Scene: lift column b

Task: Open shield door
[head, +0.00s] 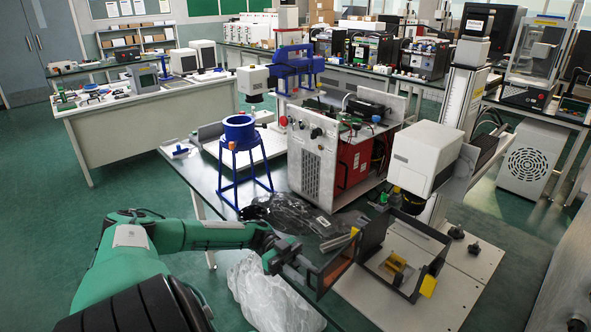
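The shield (441,248) is a black-framed enclosure on a light base plate at the lower right, under a white machine head. Its shield door (336,269), a dark-framed panel with a brownish see-through pane, stands at an angle at the enclosure's front left. A yellow part (397,270) sits inside. My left gripper (303,272) is at the door's left edge, touching or very near it. Its fingers are small and partly merged with the door edge, so I cannot tell whether they grip it. My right gripper is out of view.
The white machine head (424,158) hangs over the enclosure on a column. Clear plastic bags (265,295) lie below my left arm, and a dark bag (290,213) lies behind. A blue stand (240,150) and a metal control box (318,160) are further back.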

